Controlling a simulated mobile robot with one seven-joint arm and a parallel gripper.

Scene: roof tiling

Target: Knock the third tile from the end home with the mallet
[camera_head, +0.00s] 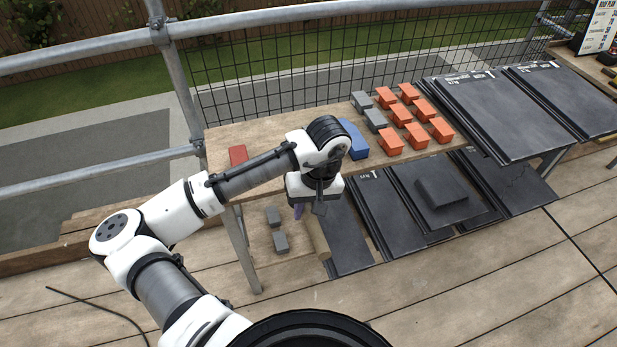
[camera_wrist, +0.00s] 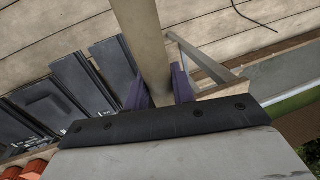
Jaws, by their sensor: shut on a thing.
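My gripper (camera_head: 307,211) hangs over the front edge of the wooden bench, left of the lower row of dark tiles. In the wrist view its purple fingers (camera_wrist: 160,90) are shut on a pale wooden bar (camera_wrist: 143,35), which I take to be the mallet. The bar also shows below my gripper in the head view (camera_head: 317,237); a mallet head cannot be made out. The leftmost tile (camera_head: 346,245) lies beside the bar, with more tiles (camera_head: 377,207) to its right. A dark block (camera_head: 441,193) lies on a tile further right. Which tile is third from the end is unclear.
The bench (camera_head: 262,135) carries a red block (camera_head: 238,155), a blue block (camera_head: 354,142), several orange blocks (camera_head: 390,140) and grey ones (camera_head: 375,119). Two grey blocks (camera_head: 279,241) lie lower down. Metal rails (camera_head: 80,52) run behind.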

